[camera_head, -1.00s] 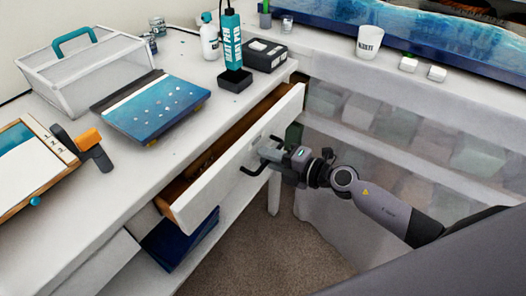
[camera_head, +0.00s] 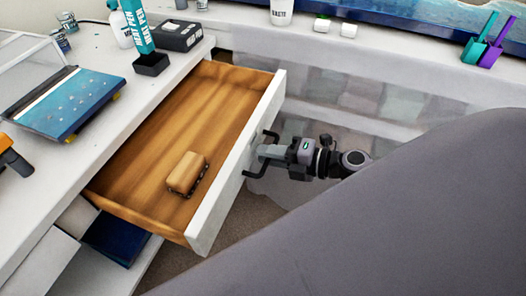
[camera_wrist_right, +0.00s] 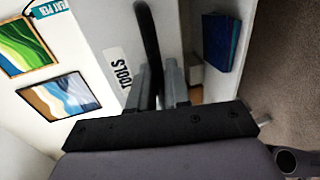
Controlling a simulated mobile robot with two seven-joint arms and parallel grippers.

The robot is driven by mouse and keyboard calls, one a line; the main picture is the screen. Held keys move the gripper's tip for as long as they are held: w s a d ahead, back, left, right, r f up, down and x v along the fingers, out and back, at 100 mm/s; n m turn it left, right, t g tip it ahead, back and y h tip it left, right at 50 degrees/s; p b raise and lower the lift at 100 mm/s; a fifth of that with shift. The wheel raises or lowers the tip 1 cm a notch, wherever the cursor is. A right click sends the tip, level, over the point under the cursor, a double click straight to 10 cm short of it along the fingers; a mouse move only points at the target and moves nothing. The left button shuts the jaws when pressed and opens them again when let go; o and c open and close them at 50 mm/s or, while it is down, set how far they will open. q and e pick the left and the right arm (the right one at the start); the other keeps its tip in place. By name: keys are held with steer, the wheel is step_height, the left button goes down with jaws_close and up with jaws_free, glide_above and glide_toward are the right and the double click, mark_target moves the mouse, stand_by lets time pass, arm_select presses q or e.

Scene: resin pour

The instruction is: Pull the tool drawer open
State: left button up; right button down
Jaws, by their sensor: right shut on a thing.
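The tool drawer (camera_head: 236,168) is pulled well out from under the white bench, with its wooden inside showing. A small wooden block-like thing with a dark toothed lower edge (camera_head: 186,172) lies in it. My right gripper (camera_head: 264,152) is at the drawer's front, shut on the black bar handle (camera_head: 256,172). In the right wrist view the handle (camera_wrist_right: 149,45) runs between the two grey fingers (camera_wrist_right: 158,88), beside the "TOOLS" label (camera_wrist_right: 117,68) on the white drawer front. My left gripper is not in view.
The bench (camera_head: 135,95) holds a blue panel (camera_head: 65,100), a teal heat pen in a dark stand (camera_head: 150,62) and a black box (camera_head: 179,36). Dark blue things (camera_head: 115,236) lie on the shelf below. A white cup (camera_head: 281,11) stands on the far counter.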

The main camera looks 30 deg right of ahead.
steer(key=shift+s+d, duration=0.1)
stand_by(0.3)
steer(key=c, duration=1.3)
jaws_free()
steer(key=shift+o, duration=0.2)
steer(key=v, duration=0.7)
steer(key=shift+b, duration=0.35)
